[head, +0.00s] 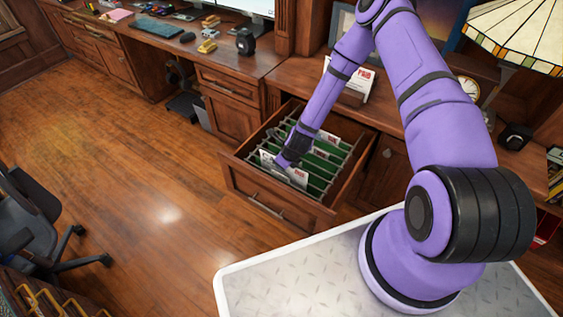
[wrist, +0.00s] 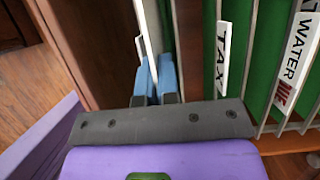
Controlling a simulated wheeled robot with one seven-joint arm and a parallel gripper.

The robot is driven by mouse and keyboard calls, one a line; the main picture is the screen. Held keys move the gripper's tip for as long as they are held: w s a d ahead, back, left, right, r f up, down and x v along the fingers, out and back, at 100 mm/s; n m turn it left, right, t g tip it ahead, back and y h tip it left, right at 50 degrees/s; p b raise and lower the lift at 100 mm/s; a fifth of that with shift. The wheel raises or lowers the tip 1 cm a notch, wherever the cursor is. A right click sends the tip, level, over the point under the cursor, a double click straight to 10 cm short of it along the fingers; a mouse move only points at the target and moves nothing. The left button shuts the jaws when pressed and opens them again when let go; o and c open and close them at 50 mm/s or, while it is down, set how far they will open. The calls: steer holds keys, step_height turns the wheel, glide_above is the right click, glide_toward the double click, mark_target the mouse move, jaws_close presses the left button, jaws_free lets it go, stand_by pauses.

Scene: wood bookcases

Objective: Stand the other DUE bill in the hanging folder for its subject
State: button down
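An open drawer (head: 236,176) holds several green hanging folders (head: 318,160), with white papers bearing red marks among them. My gripper (head: 283,160) reaches down into the drawer's front left part. In the wrist view its blue fingertips (wrist: 156,78) are close together. A thin white bill (wrist: 149,28) runs between them, seen nearly edge-on, beside the drawer's wooden wall. Its printing cannot be read. A white TAX tab (wrist: 222,55) is just right of the fingers. Farther right is a white WATER label or sheet (wrist: 298,45) with red lettering. The fingertips' lower ends are hidden.
On the counter behind the drawer stands a white paper with red print (head: 360,82). A clock (head: 468,88) and a stained-glass lamp (head: 520,35) are at the right. A desk chair (head: 30,215) stands at the left. The wood floor between is clear.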

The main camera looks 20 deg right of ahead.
stand_by(0.4)
steer(key=c, duration=1.3)
jaws_free()
steer(key=v, duration=1)
steer(key=shift+r, duration=0.35)
steer(key=shift+r, duration=0.1)
